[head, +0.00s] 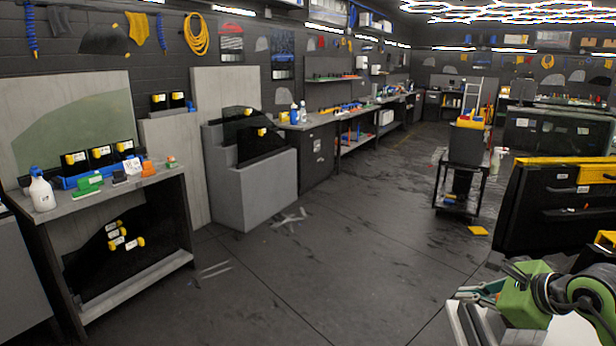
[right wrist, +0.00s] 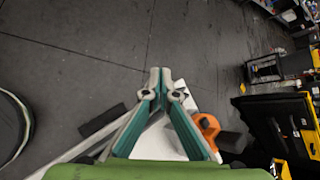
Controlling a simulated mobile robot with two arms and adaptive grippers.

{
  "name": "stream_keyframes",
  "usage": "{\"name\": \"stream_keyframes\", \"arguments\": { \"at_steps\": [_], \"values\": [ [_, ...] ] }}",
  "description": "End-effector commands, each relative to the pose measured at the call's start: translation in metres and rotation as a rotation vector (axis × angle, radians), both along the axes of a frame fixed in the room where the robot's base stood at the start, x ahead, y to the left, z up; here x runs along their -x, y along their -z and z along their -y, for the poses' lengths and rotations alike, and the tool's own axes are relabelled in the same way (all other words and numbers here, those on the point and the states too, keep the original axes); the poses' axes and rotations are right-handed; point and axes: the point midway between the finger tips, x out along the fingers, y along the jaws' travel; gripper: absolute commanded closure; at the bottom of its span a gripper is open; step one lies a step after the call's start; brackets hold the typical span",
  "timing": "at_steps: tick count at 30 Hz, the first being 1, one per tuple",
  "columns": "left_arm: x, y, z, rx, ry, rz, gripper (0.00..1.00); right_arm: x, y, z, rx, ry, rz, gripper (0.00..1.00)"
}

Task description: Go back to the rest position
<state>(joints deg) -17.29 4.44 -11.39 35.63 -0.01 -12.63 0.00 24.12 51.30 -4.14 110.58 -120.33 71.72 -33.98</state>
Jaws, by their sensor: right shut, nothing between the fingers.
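My right gripper (head: 478,294) is at the lower right of the head view, held over a pale surface of which only a part shows. In the right wrist view its two green and grey fingers (right wrist: 160,75) meet at the tips, with nothing between them. My left gripper is not in the head view.
A workbench (head: 130,192) with a spray bottle (head: 41,190) and tools stands at the left. A grey bin (head: 255,192) holds dark panels. A cart (head: 462,190) stands mid-right, near a black door panel (head: 545,212).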

Motion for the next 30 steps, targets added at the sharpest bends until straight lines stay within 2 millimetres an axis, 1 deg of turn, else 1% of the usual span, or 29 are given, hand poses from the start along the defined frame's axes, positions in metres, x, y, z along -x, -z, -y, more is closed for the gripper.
{"name": "stream_keyframes", "arguments": {
  "at_steps": [5,8,9,11,12,14,15,17,18,20,21,22,23,24,26,27,29,30],
  "values": [
    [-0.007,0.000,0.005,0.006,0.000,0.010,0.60,0.002,-0.002,-0.047,-0.159,-0.061,0.040,1.00],
    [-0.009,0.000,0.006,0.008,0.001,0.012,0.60,0.006,-0.009,-0.080,-0.294,-0.098,0.070,1.00],
    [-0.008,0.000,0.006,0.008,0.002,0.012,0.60,0.008,-0.013,-0.094,-0.358,-0.112,0.081,1.00],
    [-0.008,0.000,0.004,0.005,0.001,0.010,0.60,0.013,-0.022,-0.115,-0.468,-0.130,0.099,1.00],
    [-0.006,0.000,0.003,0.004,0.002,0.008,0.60,0.017,-0.029,-0.129,-0.550,-0.140,0.110,1.00],
    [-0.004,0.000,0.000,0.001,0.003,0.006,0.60,0.024,-0.043,-0.150,-0.702,-0.150,0.126,1.00],
    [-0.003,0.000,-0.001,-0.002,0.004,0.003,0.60,0.030,-0.054,-0.162,-0.819,-0.150,0.136,1.00],
    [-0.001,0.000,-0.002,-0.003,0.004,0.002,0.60,0.038,-0.075,-0.175,-1.021,-0.134,0.148,1.00],
    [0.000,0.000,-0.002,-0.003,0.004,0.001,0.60,0.042,-0.088,-0.178,-1.166,-0.111,0.153,1.00],
    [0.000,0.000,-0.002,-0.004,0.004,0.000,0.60,0.048,-0.106,-0.174,-1.381,-0.058,0.157,1.00],
    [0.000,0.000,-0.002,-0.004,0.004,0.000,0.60,0.050,-0.115,-0.167,-1.524,-0.010,0.156,1.00],
    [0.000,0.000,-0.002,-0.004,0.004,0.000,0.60,0.051,-0.119,-0.159,-1.631,0.033,0.154,1.00],
    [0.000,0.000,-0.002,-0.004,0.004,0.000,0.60,0.051,-0.121,-0.150,-1.733,0.081,0.152,1.00],
    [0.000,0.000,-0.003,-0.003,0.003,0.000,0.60,0.051,-0.121,-0.136,-1.870,0.155,0.143,1.00],
    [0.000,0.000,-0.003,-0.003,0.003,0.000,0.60,0.051,-0.112,-0.112,-2.065,0.287,0.130,1.00],
    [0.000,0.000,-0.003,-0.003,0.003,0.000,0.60,0.052,-0.101,-0.095,-2.187,0.389,0.120,1.00],
    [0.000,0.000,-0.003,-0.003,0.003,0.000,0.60,0.054,-0.076,-0.071,-2.359,0.562,0.102,1.00],
    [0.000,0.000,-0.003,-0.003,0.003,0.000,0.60,0.058,-0.054,-0.057,-2.463,0.692,0.088,1.00]
  ]
}}
